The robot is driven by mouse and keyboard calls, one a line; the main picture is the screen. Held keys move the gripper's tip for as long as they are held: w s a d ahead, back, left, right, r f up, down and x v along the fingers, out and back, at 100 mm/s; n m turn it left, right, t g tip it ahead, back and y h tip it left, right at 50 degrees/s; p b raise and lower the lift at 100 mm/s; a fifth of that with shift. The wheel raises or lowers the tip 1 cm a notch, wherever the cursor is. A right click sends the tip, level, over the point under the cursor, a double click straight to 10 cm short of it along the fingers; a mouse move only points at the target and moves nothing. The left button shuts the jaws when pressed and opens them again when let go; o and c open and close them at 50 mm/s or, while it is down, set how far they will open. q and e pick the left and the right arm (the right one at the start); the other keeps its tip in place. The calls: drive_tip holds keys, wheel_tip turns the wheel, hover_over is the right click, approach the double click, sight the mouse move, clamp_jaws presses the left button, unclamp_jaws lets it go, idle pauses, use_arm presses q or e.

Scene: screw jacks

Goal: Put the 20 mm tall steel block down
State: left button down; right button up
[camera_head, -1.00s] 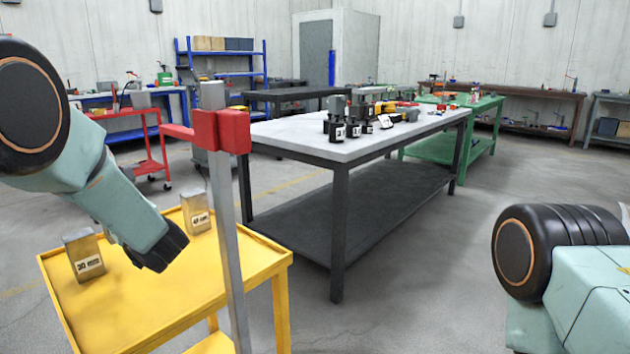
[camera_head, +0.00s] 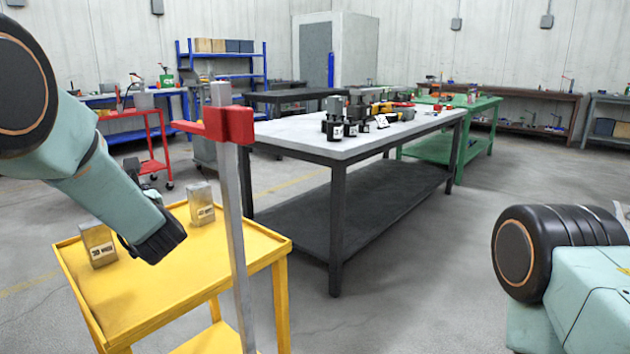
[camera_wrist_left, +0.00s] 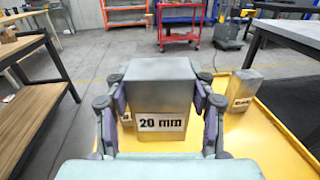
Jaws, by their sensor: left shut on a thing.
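The steel block labelled 20 mm (camera_wrist_left: 160,95) is upright between the fingers of my left gripper (camera_wrist_left: 160,103) in the left wrist view. The fingers are shut on its two sides, and its label faces the wrist camera. In the head view my left gripper (camera_head: 162,243) is over the yellow cart top (camera_head: 150,293), and the held block is hidden behind it. I cannot tell whether the block's base touches the cart. My right gripper is out of view.
Another labelled block (camera_head: 98,245) stands left of the gripper, and one (camera_head: 200,204) stands behind it. A grey post (camera_head: 237,230) with a red bracket (camera_head: 229,124) rises in front of the cart. A grey-topped table (camera_head: 350,145) with several black jacks stands beyond.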

use_arm(q)
drive_tip(key=shift+w+d+f+m+t+h, duration=0.1)
drive_tip(key=shift+w+d+m+t+h, duration=0.1)
drive_tip(key=shift+d+m+t+h, duration=0.3)
drive_tip(key=shift+w+d+m+t+h, duration=0.15)
drive_tip(key=shift+d+m+t+h, duration=0.15)
drive_tip(key=shift+d+h, duration=0.25)
drive_tip(key=s+d+f+m+t+h+p, duration=0.3)
drive_tip(key=s+d+f+m+h, duration=0.6)
drive_tip(key=d+h, duration=0.4)
drive_tip(key=s+d+m+g+h+p, duration=0.1)
drive_tip(key=s+d+h+p, duration=0.1)
drive_tip(key=s, duration=0.6)
drive_tip(key=s+d+m+g+h+p, duration=0.1)
drive_tip(key=s+d+m+h+p, duration=0.1)
drive_tip(key=s, duration=0.7)
drive_tip(key=shift+d+f+m+h+p, duration=0.2)
drive_tip(key=shift+d+m+h+p, duration=0.1)
drive_tip(key=shift+d+h+p, duration=0.45)
drive_tip(key=shift+s+a, duration=0.1)
drive_tip(key=shift+s, duration=0.05)
